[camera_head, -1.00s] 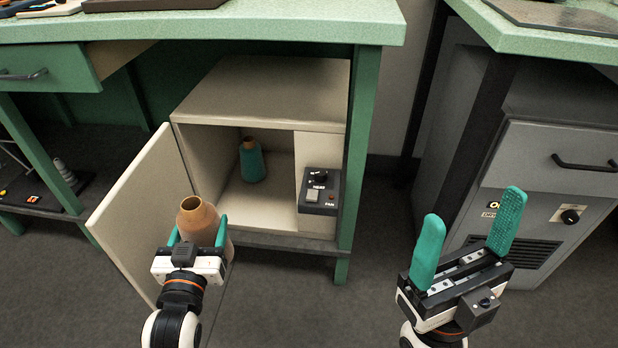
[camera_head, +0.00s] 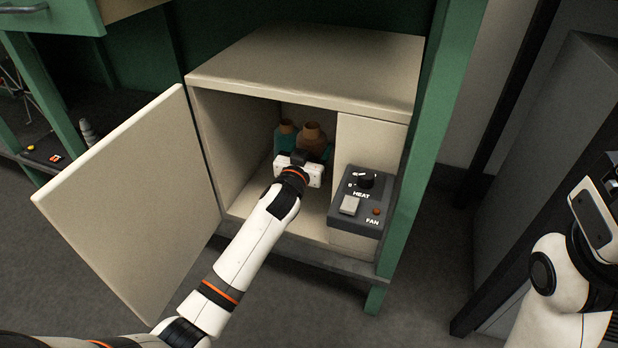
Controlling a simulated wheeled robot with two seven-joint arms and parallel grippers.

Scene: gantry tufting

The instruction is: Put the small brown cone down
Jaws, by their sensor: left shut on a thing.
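The small brown cone (camera_head: 311,136) is inside the open cream cabinet, held by my left gripper (camera_head: 308,158). My left arm reaches in through the cabinet opening, and the gripper is shut on the cone. The gripper body hides the cone's lower part, so I cannot tell whether its base touches the cabinet floor. A teal cone with a brown top (camera_head: 287,131) stands just left of it and partly behind, close beside it.
The cream cabinet (camera_head: 310,62) has its door (camera_head: 135,205) swung open to the left. A control box (camera_head: 357,203) marked HEAT and FAN sits at the opening's right side. A green bench leg (camera_head: 425,140) stands right of the cabinet. Some bare cabinet floor (camera_head: 250,203) shows at the front left.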

